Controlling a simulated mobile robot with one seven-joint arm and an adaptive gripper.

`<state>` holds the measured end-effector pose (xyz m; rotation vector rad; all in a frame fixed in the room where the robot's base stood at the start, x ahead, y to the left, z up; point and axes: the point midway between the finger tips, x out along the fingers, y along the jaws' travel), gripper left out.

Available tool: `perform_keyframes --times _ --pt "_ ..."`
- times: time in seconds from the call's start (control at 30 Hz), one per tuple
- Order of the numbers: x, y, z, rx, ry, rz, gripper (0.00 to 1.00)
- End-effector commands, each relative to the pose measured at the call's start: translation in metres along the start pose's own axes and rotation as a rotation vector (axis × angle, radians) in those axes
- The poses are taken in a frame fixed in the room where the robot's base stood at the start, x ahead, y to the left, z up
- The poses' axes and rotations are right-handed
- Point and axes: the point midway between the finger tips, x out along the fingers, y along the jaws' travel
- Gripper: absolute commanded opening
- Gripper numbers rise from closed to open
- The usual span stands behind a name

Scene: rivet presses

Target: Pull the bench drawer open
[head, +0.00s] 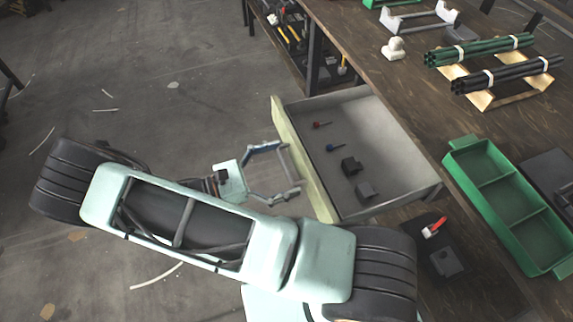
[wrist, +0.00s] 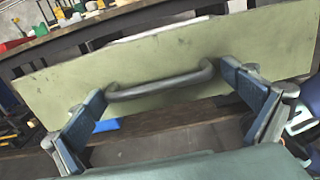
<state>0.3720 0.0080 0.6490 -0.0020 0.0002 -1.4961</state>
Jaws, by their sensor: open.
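The bench drawer (head: 407,196) stands pulled out from under the bench top, its grey inside showing in the head view. Its pale green front panel (head: 291,150) faces my gripper. In the wrist view the front (wrist: 155,55) fills the middle, with a dark bar handle (wrist: 160,84) across it. My gripper (head: 290,168) is open just in front of the panel. In the wrist view its two blue fingers (wrist: 172,98) stand at either end of the handle, spread wide. I cannot tell whether either finger touches the handle. In the head view the handle is not clearly visible.
A green compartment tray (head: 461,165), pipe bundles on racks (head: 485,100) and a red-handled tool (head: 434,228) are on the right. The floor (head: 150,60) to the left is mostly clear.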

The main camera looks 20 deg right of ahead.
Motion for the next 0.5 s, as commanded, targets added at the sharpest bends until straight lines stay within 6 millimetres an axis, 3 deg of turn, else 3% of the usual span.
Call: perform_keyframes --times 0.17,0.5 --pt "-0.015 0.002 -0.001 0.002 0.003 0.004 1.0" --pt "-0.086 0.001 -0.001 0.001 0.002 0.003 1.0"
